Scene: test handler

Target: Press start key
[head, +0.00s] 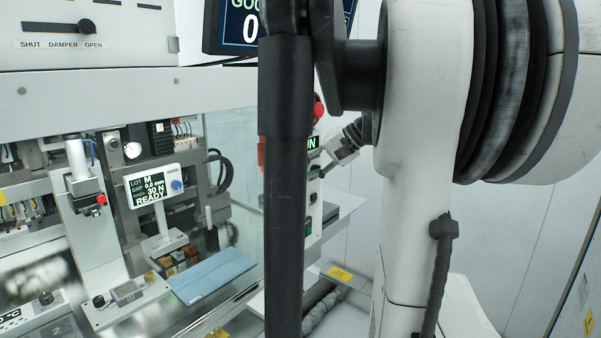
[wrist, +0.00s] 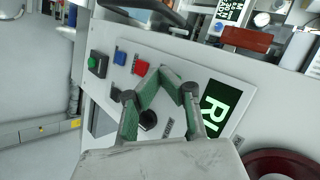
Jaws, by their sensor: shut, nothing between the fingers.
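I cannot tell if the tips touch the panel. In the head view my gripper (head: 323,169) is small beside the panel, partly behind my arm.
A green-lit screen (wrist: 221,107) and a dark knob (wrist: 148,119) sit on the panel near my fingers. A dark red round thing (wrist: 285,163) is at lower right. In the head view a small display (head: 152,187) reads READY, and a blue tray (head: 212,275) lies below it.

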